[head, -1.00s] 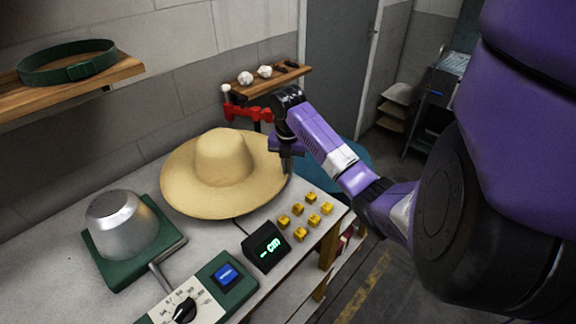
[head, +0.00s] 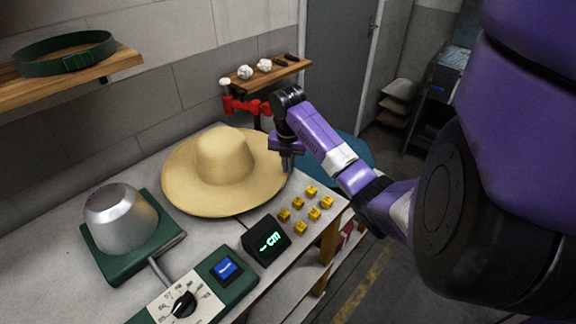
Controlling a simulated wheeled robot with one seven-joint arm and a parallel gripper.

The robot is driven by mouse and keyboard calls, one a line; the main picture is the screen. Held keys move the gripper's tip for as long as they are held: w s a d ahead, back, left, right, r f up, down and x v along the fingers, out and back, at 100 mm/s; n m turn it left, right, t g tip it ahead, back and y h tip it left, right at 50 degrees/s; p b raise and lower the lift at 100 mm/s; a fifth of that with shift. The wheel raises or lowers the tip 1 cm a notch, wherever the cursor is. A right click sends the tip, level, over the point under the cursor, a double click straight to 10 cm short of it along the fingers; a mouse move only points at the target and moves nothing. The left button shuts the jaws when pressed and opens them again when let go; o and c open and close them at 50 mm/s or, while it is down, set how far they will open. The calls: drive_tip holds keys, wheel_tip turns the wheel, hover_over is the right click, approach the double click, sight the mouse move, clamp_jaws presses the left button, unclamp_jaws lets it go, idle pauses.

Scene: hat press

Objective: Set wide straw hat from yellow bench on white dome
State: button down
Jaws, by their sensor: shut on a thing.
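The wide straw hat (head: 224,160), pale tan with a round crown, is level and crown up over the far part of the bench (head: 60,262), which has a grey-white top and yellowish legs. I cannot tell whether its brim touches the bench top. My gripper (head: 287,163) is shut on the right edge of the brim, pointing down; its fingertips are partly hidden. A smooth silver-grey dome (head: 122,222) stands on a green base at the left, near the hat's brim. I see no plainly white dome.
A control box (head: 205,290) with dial and blue button, a small green-lit display (head: 266,240) and several yellow cubes (head: 312,191) stand on the bench's near side. A wall shelf (head: 95,78) holds a green belt. A red clamp-like object (head: 246,106) is behind the hat.

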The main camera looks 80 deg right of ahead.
drive_tip(key=shift+f, duration=0.6)
drive_tip(key=c, duration=1.5)
unclamp_jaws()
drive_tip(key=r, duration=0.8)
drive_tip(key=shift+a, duration=0.35)
drive_tip(key=shift+f, duration=0.1)
